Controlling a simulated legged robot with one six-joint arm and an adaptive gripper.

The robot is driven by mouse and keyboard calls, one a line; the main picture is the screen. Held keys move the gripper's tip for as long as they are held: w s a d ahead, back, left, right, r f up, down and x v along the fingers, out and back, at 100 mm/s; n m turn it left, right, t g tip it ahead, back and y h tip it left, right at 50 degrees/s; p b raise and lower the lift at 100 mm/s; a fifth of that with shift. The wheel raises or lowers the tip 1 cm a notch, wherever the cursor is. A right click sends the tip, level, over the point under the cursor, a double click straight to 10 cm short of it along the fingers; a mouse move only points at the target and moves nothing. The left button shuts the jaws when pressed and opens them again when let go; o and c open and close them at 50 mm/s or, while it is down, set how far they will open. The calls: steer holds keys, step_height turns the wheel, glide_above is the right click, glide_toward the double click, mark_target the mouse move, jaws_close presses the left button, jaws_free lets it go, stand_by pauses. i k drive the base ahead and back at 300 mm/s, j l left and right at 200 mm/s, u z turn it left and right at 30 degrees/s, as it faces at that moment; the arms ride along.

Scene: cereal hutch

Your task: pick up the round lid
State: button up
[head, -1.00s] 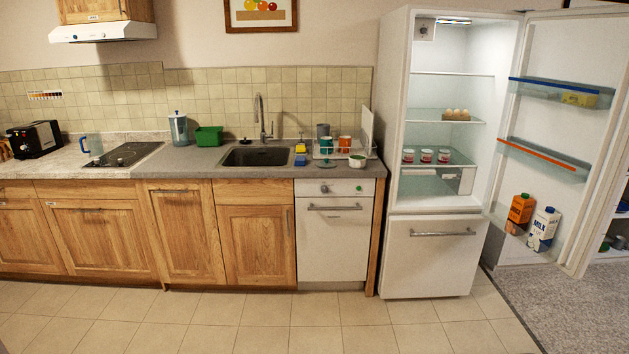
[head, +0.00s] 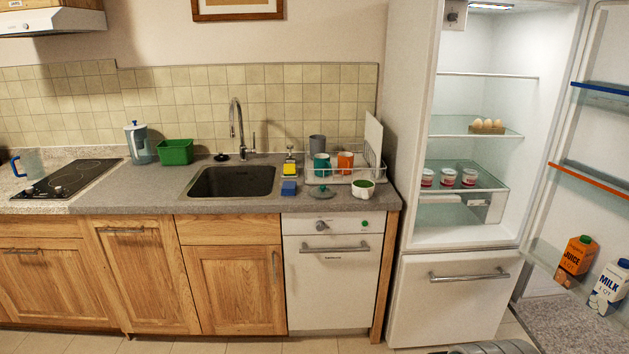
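The round lid (head: 321,192) lies flat on the grey counter, near its front edge and above the white dishwasher. It is a small greenish glass-like disc with a knob on top. A white bowl with green inside (head: 363,188) stands to its right and a blue block (head: 289,188) lies to its left. The dish rack (head: 336,178) is just behind it. No gripper fingers show in the head view. A dark grey piece that may be part of my arm shows at the bottom edge, right of centre.
The sink (head: 232,181) is left of the lid, with a tall tap (head: 237,125). Behind are a teal mug (head: 322,165), an orange mug (head: 345,162) and a yellow-and-black bottle (head: 290,165). The fridge (head: 415,215) stands open at the right. The counter's front edge by the lid is clear.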

mark_target(322, 191)
steer(key=i+l+u, duration=0.15)
steer(key=i, duration=1.3)
steer(key=i+j+z, duration=0.1)
steer(key=i, duration=0.55)
steer(key=i+j, duration=0.2)
steer(key=i, duration=0.45)
steer(key=l+z, duration=0.05)
